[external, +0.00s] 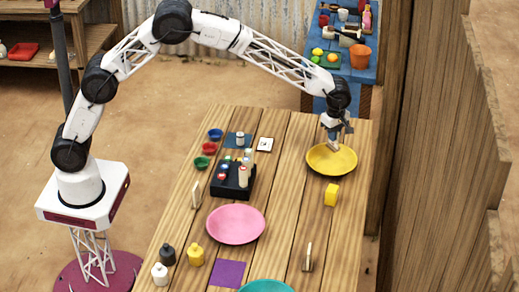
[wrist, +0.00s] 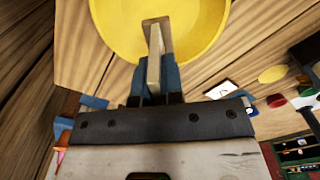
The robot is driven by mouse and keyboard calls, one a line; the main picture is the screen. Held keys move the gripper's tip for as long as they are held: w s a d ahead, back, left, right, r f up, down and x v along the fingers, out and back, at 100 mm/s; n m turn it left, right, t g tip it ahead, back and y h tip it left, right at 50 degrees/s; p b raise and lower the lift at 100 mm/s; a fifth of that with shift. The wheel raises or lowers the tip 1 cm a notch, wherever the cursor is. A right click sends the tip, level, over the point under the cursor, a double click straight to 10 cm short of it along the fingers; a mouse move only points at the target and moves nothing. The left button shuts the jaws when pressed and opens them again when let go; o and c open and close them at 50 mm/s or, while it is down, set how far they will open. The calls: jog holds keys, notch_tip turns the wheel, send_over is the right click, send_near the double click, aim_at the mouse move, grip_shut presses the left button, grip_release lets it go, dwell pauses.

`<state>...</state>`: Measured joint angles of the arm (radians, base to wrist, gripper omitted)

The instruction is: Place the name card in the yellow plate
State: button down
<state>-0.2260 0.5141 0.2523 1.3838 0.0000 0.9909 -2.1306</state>
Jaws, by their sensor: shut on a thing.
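My gripper (external: 335,136) is above the yellow plate (external: 322,162) at the far right of the table. It is shut on the name card (wrist: 154,48), a thin pale wooden piece with a brownish end, seen nearly edge-on. In the wrist view the fingers (wrist: 155,78) grip its near part, and its far end lies over the yellow plate (wrist: 205,32). I cannot tell whether the card touches the plate. In the external view the card is small and mostly hidden by the fingers.
A yellow block (external: 331,195) sits just in front of the plate. A pink plate (external: 236,225), a black tray (external: 233,181) with bottles, a small upright piece (external: 308,257) and a white printed card (external: 265,144) stand elsewhere. Bare planks lie between them.

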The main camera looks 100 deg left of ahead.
aim_at(333, 145)
jog(key=shift+f, duration=3.4)
jog(key=c, duration=1.2)
grip_release()
jog(key=shift+o, duration=0.2)
jog(key=shift+r, duration=3.5)
